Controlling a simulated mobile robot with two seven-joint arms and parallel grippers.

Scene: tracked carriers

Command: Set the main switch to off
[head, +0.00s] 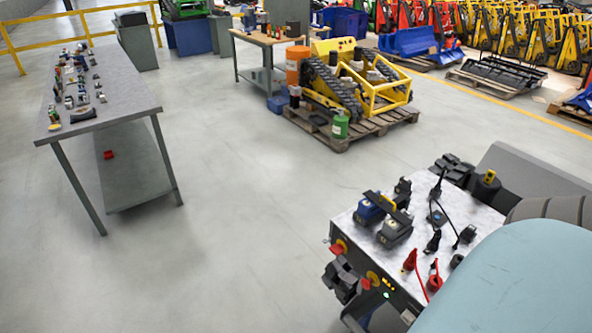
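A grey unit (397,299) with a pale speckled top (430,206) stands at the lower right. Its left-facing side carries two red rotary knobs on yellow plates. The upper knob (338,247) is near the left corner. The lower knob (369,283) sits beside small green lights (388,291). I cannot read labels or tell which knob is the main switch, nor its setting. A black angular part (341,280) is in front of that side, below the upper knob; I cannot tell what it is. I cannot make out either gripper.
Blue (367,212) and grey (393,232) blocks, black leads and red clamps (410,260) lie on the top. A large teal shape (520,285) blocks the lower right. A long table (110,95) stands left. A yellow tracked carrier (340,85) sits on a pallet. The middle floor is clear.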

